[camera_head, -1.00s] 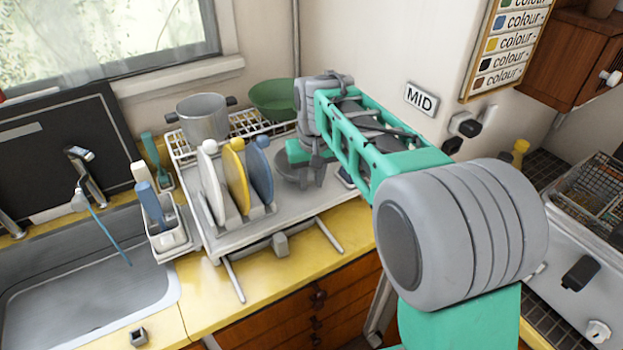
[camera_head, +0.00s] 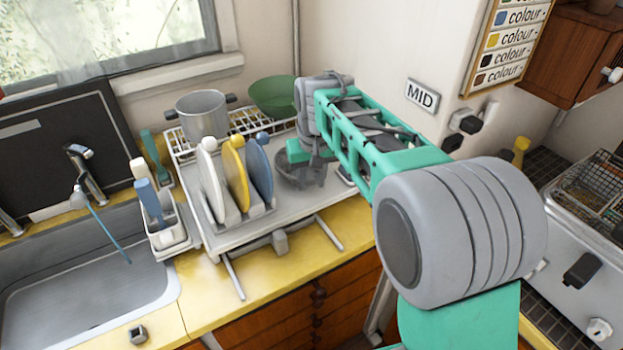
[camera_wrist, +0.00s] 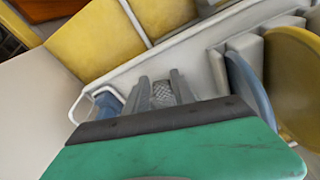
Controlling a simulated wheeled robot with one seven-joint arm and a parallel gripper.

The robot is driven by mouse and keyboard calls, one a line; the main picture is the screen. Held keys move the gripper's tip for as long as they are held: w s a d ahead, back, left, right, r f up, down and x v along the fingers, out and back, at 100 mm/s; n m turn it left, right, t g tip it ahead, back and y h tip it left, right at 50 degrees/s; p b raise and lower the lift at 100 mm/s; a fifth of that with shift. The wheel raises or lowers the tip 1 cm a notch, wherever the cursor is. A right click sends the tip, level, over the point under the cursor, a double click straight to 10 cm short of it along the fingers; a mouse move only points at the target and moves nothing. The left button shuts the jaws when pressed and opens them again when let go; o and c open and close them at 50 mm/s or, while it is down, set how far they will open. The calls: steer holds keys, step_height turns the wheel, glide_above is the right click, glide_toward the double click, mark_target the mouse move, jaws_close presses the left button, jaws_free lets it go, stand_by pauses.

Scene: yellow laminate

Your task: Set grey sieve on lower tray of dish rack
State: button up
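The grey sieve (camera_head: 300,178) shows in the head view as a small dark grey bowl at the right end of the dish rack's lower tray (camera_head: 285,215). My gripper (camera_head: 303,175) points down at it from above, and its fingers overlap the bowl. In the wrist view, a patch of the sieve's mesh (camera_wrist: 163,94) shows between my two grey fingers (camera_wrist: 162,88), which stand apart. My green palm hides most of the sieve there. I cannot tell whether the fingers press on it or whether its base touches the tray.
White, yellow and blue plates (camera_head: 234,175) stand just left of the sieve. A grey pot (camera_head: 203,115) and a green bowl (camera_head: 272,95) are on the upper rack behind. A utensil holder (camera_head: 170,235) and the sink (camera_head: 80,270) lie left. The wall is close on the right.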

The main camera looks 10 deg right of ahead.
steer(key=o, duration=0.6)
steer(key=shift+c, duration=0.8)
steer(key=shift+r, duration=0.1)
step_height(320, 180, up, 9)
steer(key=s+p, duration=0.1)
steer(key=p, duration=0.4)
steer(key=shift+p, duration=0.4)
